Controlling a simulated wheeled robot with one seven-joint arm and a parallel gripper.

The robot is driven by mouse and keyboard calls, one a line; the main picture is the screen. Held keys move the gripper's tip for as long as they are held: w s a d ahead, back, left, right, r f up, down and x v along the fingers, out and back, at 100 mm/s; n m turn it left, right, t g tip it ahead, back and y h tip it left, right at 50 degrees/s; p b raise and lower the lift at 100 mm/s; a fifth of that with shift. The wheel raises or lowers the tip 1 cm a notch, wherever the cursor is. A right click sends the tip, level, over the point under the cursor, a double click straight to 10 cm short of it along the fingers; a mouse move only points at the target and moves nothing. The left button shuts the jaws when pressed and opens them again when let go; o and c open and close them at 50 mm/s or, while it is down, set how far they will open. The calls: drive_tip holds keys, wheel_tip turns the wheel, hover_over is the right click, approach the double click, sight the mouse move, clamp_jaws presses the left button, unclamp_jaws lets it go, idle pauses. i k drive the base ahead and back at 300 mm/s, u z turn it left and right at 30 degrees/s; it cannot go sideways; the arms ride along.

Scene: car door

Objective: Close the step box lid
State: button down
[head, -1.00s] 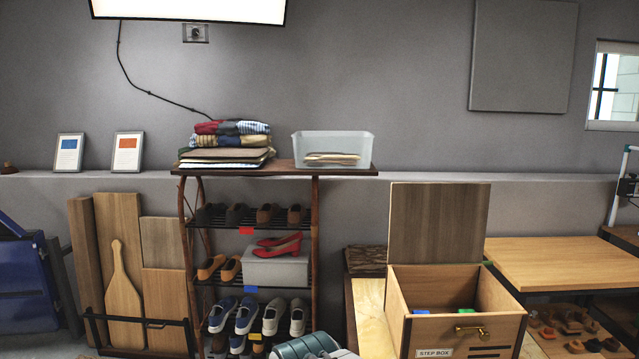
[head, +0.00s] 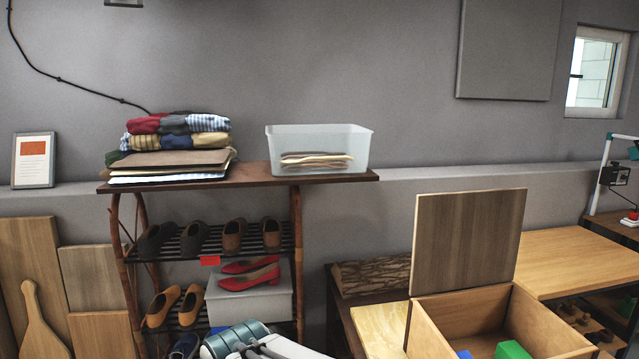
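The step box (head: 435,340) stands at the lower right of the head view, its front cut off by the bottom edge. Its wooden lid (head: 467,243) stands open, upright at the back of the box. Inside, a green block (head: 512,350) and the top of a blue block (head: 464,354) show. Part of my arm shows at the bottom centre, left of the box and apart from it. My gripper is not in view.
A shoe rack (head: 240,180) with folded clothes (head: 180,135) and a clear bin (head: 318,150) on top stands left of the box. A wooden table (head: 575,260) is close on the right. A low bench with a log (head: 370,277) adjoins the box's left side.

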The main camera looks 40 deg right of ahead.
sight(462, 241)
drive_tip(key=i, duration=1.8)
drive_tip(key=z, duration=2.3)
